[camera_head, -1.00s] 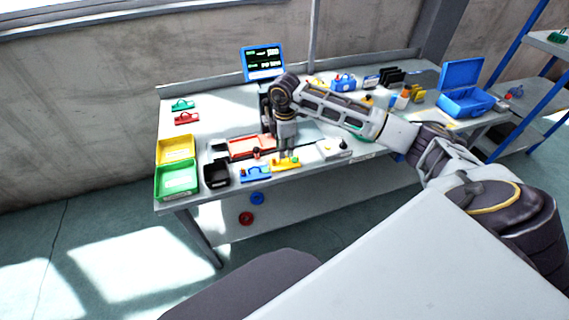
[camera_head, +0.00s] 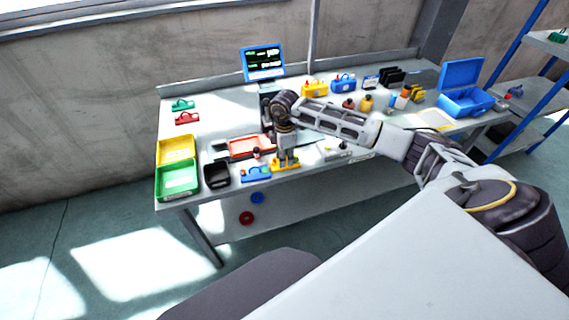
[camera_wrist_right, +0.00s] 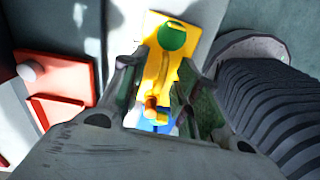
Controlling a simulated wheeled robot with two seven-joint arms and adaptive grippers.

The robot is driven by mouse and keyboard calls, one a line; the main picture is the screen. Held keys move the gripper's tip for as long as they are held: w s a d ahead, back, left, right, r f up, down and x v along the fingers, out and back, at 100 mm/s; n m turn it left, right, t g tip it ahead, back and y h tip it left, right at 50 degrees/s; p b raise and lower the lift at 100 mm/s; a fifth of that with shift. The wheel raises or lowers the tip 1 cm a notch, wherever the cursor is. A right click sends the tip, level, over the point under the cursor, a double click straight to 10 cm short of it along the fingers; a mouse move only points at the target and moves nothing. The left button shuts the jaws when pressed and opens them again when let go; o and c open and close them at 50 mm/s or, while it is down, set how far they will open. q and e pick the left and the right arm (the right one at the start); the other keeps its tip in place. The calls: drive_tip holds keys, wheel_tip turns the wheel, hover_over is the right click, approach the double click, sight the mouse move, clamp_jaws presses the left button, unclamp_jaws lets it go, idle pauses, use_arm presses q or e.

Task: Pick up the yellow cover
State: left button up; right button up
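The yellow cover (camera_head: 292,164) lies near the front edge of the workbench, partly hidden by my right gripper (camera_head: 285,160). In the right wrist view the yellow cover (camera_wrist_right: 160,65) carries a green round knob and a small orange-red part. My right gripper (camera_wrist_right: 158,92) points down there with one finger on each side of the cover. The fingers look spread apart; I see no clear grip. A second yellow part with a handle (camera_head: 315,88) stands at the back of the bench. My left gripper is not in view.
A blue part (camera_head: 255,174) lies just left of the cover, with a black bin (camera_head: 216,174) and green bin (camera_head: 177,181) further left. A red tray (camera_head: 243,148) is behind. A blue open case (camera_head: 465,102) stands at the right.

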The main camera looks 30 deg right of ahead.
drive_tip(key=shift+c, duration=0.4)
clamp_jaws()
drive_tip(key=shift+r, duration=0.15)
drive_tip(key=shift+r, duration=4.9)
